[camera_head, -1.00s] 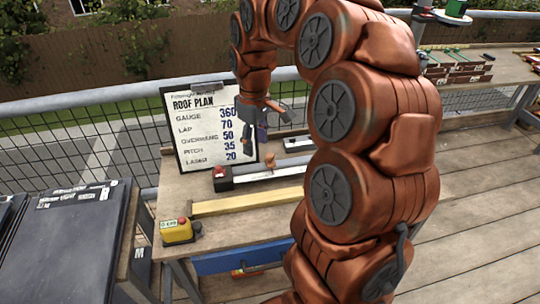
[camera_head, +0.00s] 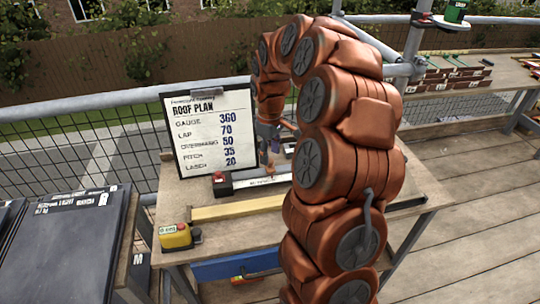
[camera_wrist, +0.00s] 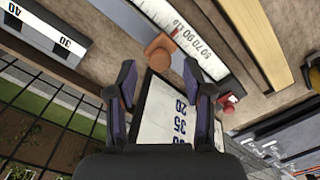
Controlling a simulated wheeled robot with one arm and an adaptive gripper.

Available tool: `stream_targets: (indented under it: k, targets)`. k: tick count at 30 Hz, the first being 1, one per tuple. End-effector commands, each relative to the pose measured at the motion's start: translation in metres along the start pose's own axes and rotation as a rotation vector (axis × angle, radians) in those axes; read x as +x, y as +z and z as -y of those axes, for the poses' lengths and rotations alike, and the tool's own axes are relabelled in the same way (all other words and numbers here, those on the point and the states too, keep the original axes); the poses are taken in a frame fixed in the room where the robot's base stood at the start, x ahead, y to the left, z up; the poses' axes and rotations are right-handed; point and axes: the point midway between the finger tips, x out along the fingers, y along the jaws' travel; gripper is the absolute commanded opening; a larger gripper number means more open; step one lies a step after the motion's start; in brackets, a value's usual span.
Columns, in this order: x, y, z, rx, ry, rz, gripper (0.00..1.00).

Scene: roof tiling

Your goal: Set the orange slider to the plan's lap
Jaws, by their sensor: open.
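The orange slider (camera_wrist: 158,46) sits on a white ruler (camera_wrist: 195,45) with printed numbers around 60 to 90; a thin red mark shows beside it. My gripper (camera_wrist: 160,75) is open, its two dark fingers on either side of the slider's line and short of it, with a gap between. In the head view my gripper (camera_head: 270,150) hangs over the bench near the ruler (camera_head: 252,181), and my arm hides part of it.
A second scale (camera_wrist: 45,32) marked 40 and 30 lies to the left in the wrist view. A red-topped block (camera_head: 222,184) is at the ruler's left end. A wooden batten (camera_head: 235,208) and a yellow box (camera_head: 176,236) lie nearer the bench front.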

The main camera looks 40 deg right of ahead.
Motion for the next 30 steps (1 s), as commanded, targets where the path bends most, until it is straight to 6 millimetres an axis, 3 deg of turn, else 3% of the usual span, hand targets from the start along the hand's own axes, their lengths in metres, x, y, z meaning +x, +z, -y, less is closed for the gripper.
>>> stream_targets:
  k: [6, 13, 27, 30]
  targets:
    - [0.018, 0.001, 0.001, -0.001, -0.002, 0.003, 0.51]
    - [0.019, 0.001, 0.001, 0.0, -0.001, 0.002, 0.51]
    - [0.019, 0.001, 0.001, 0.0, -0.001, 0.002, 0.02]
    - [0.019, 0.001, 0.001, 0.0, -0.002, 0.002, 0.0]
